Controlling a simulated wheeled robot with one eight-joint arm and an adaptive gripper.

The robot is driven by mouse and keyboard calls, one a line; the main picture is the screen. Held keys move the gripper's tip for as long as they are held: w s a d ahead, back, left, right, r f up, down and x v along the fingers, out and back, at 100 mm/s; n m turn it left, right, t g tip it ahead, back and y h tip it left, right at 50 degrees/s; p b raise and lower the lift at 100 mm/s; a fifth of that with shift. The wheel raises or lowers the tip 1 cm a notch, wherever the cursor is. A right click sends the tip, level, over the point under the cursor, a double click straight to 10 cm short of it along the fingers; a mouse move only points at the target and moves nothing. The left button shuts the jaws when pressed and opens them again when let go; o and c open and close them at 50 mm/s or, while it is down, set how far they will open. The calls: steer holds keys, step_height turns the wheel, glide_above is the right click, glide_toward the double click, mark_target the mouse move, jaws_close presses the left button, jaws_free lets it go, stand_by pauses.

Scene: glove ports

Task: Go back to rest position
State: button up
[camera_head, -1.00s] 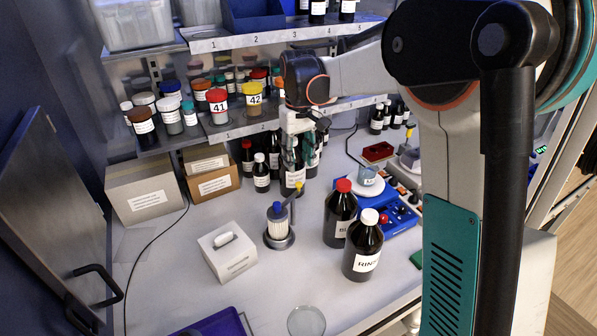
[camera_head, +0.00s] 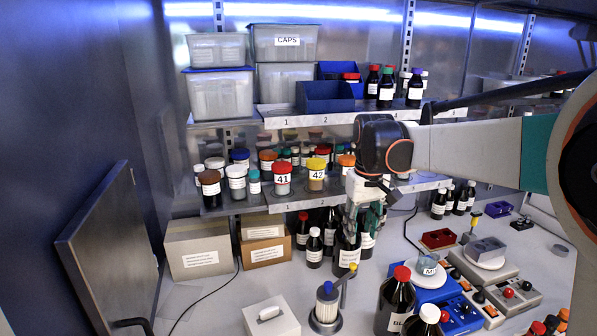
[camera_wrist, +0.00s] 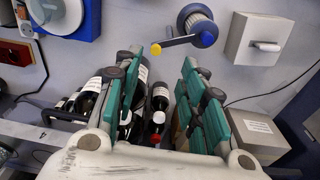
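My gripper (camera_head: 362,222) hangs pointing down at the front of the lower shelf in the head view, just in front of or above a dark bottle (camera_head: 346,256) with a white label. In the wrist view its two green fingers (camera_wrist: 160,68) are spread apart with a clear gap. Nothing is held between them. Dark bottles with white labels (camera_wrist: 158,98) show beyond the gap, apart from the fingers as far as I can see. My arm reaches in from the right of the head view.
The lower shelf (camera_head: 255,208) carries jars, including red-capped 41 (camera_head: 282,180) and yellow-capped 42 (camera_head: 316,180). Cardboard boxes (camera_head: 198,250) stand below it. A hand-wheel fixture (camera_head: 326,308), white box (camera_head: 270,316) and tall bottles (camera_head: 396,300) occupy the bench. An open door (camera_head: 108,250) stands at left.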

steer(key=s+f+m+t+b, duration=0.1)
steer(key=s+f+t+b, duration=0.2)
steer(key=s, duration=1.2)
steer(key=s+f+m+t+b, duration=0.1)
steer(key=s+f+t+b, duration=0.2)
steer(key=s+f, duration=0.4)
steer(key=shift+s+f+b, duration=0.35)
steer(key=shift+s+b, duration=0.4)
steer(key=shift+s, duration=1.55)
